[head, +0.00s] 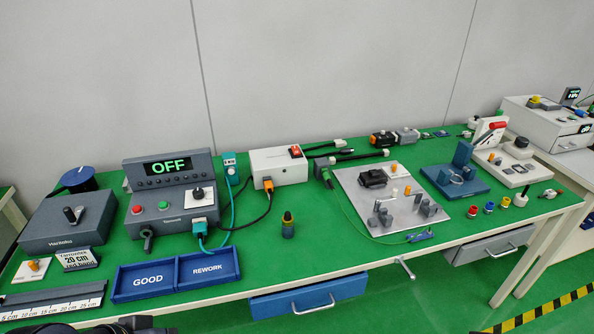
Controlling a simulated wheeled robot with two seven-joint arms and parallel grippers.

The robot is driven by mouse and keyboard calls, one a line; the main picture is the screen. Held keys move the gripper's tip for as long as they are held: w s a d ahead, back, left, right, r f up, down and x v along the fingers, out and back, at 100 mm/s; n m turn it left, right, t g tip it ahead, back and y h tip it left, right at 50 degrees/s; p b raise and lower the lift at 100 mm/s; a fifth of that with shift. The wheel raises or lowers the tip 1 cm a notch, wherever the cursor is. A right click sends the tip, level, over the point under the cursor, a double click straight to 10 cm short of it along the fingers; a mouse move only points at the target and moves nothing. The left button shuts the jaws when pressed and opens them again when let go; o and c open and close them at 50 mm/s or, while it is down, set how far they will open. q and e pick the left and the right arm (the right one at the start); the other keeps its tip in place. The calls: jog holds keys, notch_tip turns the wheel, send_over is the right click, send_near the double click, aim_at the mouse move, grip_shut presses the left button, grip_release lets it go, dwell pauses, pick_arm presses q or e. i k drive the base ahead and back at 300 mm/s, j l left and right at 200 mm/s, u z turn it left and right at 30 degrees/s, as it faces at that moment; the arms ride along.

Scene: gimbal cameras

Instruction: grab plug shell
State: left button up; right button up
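No part is labelled as the plug shell, and I cannot tell for sure which one it is. A black cylindrical connector with an orange part (383,139) lies at the back, beside a grey block. Dark parts, probably of my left arm or gripper (130,325), show at the bottom left edge, cut off and well away from these parts. My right gripper is not in view.
A grey box with an "OFF" display (167,169) stands at the left, behind blue GOOD (147,295) and REWORK trays. A white box with a red switch (280,166) has cables. A grey fixture plate (405,222) lies right of centre. Clear mat surrounds the yellow-banded part.

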aim_at(288, 233)
jog(key=i+l+u, duration=0.1)
jog(key=i, duration=0.25)
jog(key=i+l+u, duration=0.1)
jog(key=i+l, duration=0.25)
jog(key=u, duration=1.45)
